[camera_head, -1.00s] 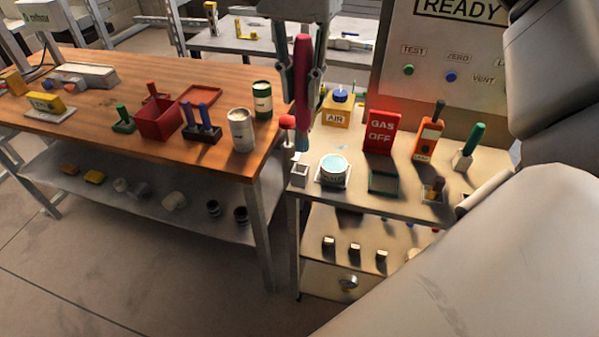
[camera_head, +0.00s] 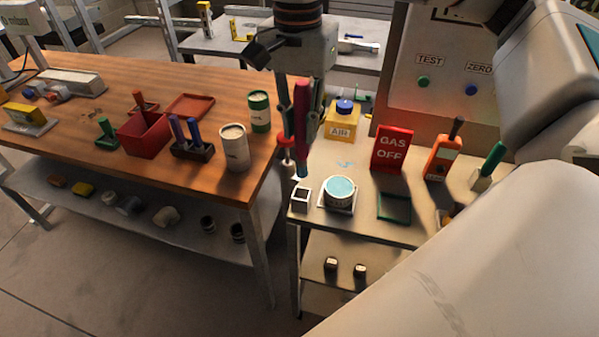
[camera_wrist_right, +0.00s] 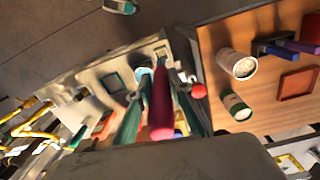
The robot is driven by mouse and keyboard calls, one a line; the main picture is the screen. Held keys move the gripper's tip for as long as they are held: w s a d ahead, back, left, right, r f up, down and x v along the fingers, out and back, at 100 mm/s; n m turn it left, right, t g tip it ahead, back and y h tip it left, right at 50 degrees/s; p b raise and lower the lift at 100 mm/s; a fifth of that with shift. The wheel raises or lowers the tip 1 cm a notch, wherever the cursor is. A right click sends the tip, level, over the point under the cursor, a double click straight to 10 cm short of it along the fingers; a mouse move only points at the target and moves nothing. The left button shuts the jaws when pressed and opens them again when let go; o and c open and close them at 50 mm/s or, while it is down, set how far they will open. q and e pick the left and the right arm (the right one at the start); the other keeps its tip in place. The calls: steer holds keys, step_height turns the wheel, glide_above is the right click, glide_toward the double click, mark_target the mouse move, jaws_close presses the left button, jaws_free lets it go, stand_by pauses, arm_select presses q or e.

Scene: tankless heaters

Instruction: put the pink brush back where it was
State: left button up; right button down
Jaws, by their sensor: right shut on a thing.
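The pink brush (camera_head: 302,105) is upright in my right gripper (camera_head: 300,140), whose fingers are shut around it. Its blue lower end shows below the fingers. A small white square holder (camera_head: 301,197) with a dark opening stands at the cart's left front corner, just below the brush tip in the head view. The tip seems apart from it, but I cannot tell the exact height. In the right wrist view the brush (camera_wrist_right: 162,110) lies between the two fingers (camera_wrist_right: 160,85), its pink end toward the camera. My left gripper is not in view.
A round blue-topped container (camera_head: 340,188) stands right of the holder. A red knob (camera_head: 285,140) shows close by the gripper's left finger. The green tray (camera_head: 394,206), GAS OFF sign (camera_head: 391,148) and AIR block (camera_head: 343,125) are farther right and back. The wooden table (camera_head: 95,158) is left.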

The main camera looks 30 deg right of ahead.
mark_target(300, 157)
step_height(300, 157, down, 6)
steer(key=shift+r, duration=0.15)
steer(key=shift+f, duration=0.8)
step_height(300, 157, down, 4)
steer(key=shift+r+b, duration=0.1)
steer(key=shift+b, duration=0.3)
steer(key=c, duration=1.8)
jaws_free()
steer(key=shift+c, duration=0.2)
